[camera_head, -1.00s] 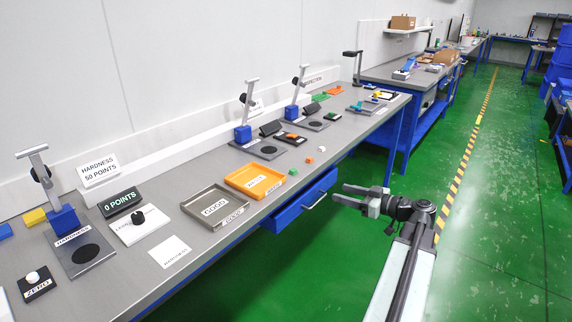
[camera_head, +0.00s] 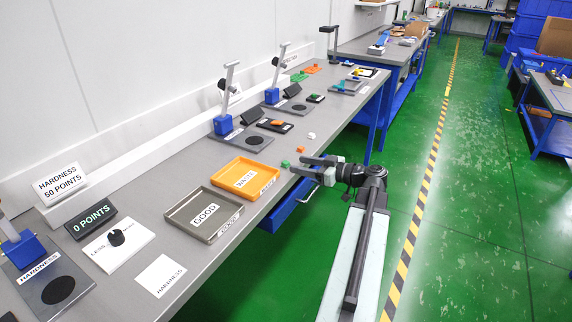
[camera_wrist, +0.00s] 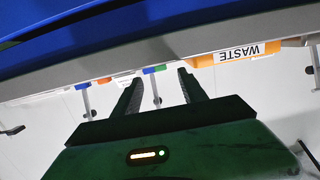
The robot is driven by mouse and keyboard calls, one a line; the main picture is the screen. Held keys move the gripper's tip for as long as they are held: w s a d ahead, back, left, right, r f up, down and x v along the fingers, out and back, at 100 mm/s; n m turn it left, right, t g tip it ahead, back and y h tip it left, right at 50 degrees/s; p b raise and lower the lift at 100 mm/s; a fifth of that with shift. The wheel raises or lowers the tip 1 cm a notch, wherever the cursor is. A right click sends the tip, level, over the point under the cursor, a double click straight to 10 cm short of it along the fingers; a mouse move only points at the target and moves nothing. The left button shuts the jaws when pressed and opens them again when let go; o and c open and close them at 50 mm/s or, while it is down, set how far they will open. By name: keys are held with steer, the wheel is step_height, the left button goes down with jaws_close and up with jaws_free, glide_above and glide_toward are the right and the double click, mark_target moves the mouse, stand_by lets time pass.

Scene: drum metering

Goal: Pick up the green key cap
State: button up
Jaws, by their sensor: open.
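The small green key cap (camera_head: 285,163) sits on the grey bench near its front edge, right of the orange tray. In the head view my gripper (camera_head: 296,163) is beside the bench edge, fingers pointing left toward the cap, its tips close to it in the picture. In the wrist view my gripper (camera_wrist: 159,78) is open with nothing between the fingers. I cannot tell the fingers' height against the bench top.
An orange cap (camera_head: 300,149) and a white cap (camera_head: 311,135) lie farther along the edge. The orange WASTE tray (camera_head: 268,167) and grey GOOD tray (camera_head: 171,216) stand to the left. A blue drawer (camera_head: 272,222) is under the bench. Green floor is free at right.

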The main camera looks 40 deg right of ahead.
mark_target(288, 162)
steer(key=x, duration=0.5)
steer(key=shift+b, duration=0.4)
jaws_close()
